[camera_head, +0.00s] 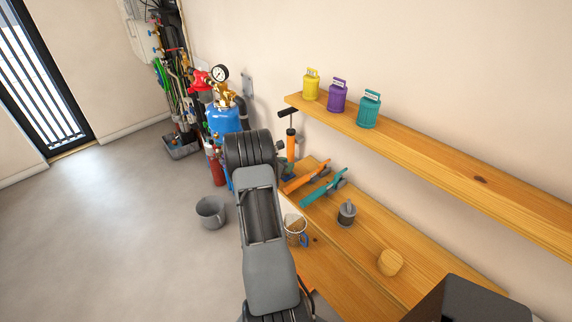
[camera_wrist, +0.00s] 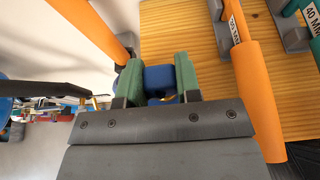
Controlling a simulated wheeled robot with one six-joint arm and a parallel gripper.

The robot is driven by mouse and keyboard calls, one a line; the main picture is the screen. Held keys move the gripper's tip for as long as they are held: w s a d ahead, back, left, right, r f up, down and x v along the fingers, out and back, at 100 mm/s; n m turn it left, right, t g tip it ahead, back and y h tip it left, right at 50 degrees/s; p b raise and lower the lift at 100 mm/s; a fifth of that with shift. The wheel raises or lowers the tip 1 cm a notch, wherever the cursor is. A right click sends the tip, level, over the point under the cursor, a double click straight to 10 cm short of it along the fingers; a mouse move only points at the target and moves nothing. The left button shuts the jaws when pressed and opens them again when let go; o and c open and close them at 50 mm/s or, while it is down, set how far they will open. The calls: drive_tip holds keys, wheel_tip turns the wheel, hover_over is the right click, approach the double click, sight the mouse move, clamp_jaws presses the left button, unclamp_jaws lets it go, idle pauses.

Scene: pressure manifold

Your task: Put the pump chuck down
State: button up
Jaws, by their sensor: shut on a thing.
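The pump chuck (camera_wrist: 160,77), a blue piece with a bit of brass-coloured metal, is between the green-padded fingers of my gripper (camera_wrist: 158,82) in the wrist view. My gripper is shut on it. The wooden bench (camera_wrist: 190,35) shows beyond and to the right of it. I cannot tell whether the chuck touches the bench. In the head view my arm hides most of the gripper area, and I cannot make out the chuck there. An orange hand pump (camera_head: 291,146) with a black T-handle stands upright near the bench's far end.
An orange tool (camera_head: 305,179) and a teal tool (camera_head: 322,189) lie on the bench; the orange one (camera_wrist: 258,95) is close right of my gripper. A grey-black cylinder (camera_head: 346,214), a mug (camera_head: 295,231) and a round wooden piece (camera_head: 390,262) also sit there. A shelf (camera_head: 440,160) overhangs behind.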

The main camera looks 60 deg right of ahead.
drive_tip(key=shift+f, duration=0.15)
drive_tip(key=shift+f, duration=0.15)
drive_tip(key=shift+f+b, duration=0.15)
drive_tip(key=shift+b, duration=0.2)
drive_tip(key=o, duration=0.9)
